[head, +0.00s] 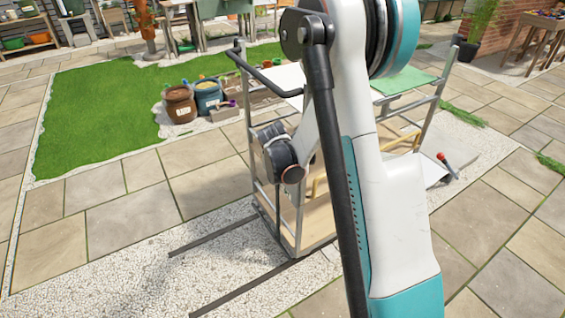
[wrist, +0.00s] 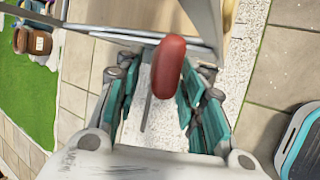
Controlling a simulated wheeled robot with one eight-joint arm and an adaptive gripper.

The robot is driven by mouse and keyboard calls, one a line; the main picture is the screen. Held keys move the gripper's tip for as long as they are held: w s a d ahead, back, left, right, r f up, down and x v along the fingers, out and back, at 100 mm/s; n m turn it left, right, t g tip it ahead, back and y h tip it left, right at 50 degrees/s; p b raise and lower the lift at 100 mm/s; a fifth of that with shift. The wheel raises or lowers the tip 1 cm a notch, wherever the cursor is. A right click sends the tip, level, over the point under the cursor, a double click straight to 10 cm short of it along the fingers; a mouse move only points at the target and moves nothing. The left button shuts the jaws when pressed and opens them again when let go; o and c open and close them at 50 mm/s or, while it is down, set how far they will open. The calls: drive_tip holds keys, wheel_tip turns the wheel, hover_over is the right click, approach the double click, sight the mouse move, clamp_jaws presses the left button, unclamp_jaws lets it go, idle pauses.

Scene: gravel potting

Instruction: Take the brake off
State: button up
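A lever with a red knob (head: 440,156) stands on the right side of the metal-framed cart (head: 318,229) in the head view. In the wrist view a red rounded grip (wrist: 169,66) fills the middle, close to the camera; I cannot tell whether it is that same knob. My gripper (wrist: 168,82) has its teal-padded fingers spread to either side of the red grip, with a gap visible on the left. Contact on the right is unclear. The cart's frame (wrist: 120,36) crosses the top of the wrist view. My arm hides the gripper in the head view.
Two dark strips (head: 213,233) lie on the pale gravel in front of the cart. A brown pot (head: 180,104) and a blue pot (head: 208,97) stand beside the lawn (head: 95,115). Open paving (head: 150,215) lies on the left and right.

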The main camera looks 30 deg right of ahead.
drive_tip(key=shift+w+d+f, duration=0.1)
drive_tip(key=shift+w+f, duration=0.05)
drive_tip(key=shift+f, duration=0.05)
clamp_jaws()
drive_tip(key=shift+r, duration=0.1)
